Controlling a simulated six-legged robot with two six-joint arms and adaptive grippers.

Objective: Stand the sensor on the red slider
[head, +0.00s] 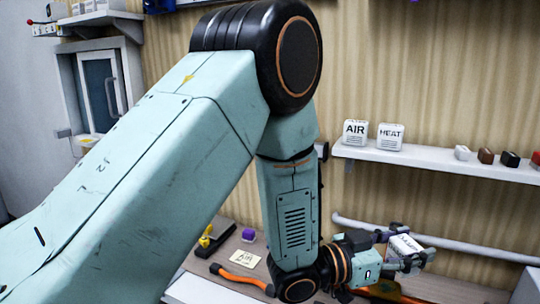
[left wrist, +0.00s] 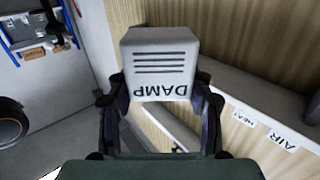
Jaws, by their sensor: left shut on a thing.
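The sensor in hand is a white block marked DAMP (left wrist: 158,62), with several dark lines on its face; its lettering is upside down in the left wrist view. My left gripper (left wrist: 160,103) is shut on it, one finger on each side. In the head view the block (head: 405,246) shows small and tilted between the fingers of my left gripper (head: 402,252), at the lower right. I cannot make out the red slider for certain; my left arm covers much of the middle of the head view. My right gripper is not in view.
White AIR (head: 355,133) and HEAT (head: 390,137) blocks stand on a wall shelf (head: 430,157), with several small coloured blocks to their right. A yellow-and-black tool (head: 212,240), a purple block (head: 248,235), a note (head: 242,258) and an orange-handled tool (head: 240,281) lie on the worktop.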

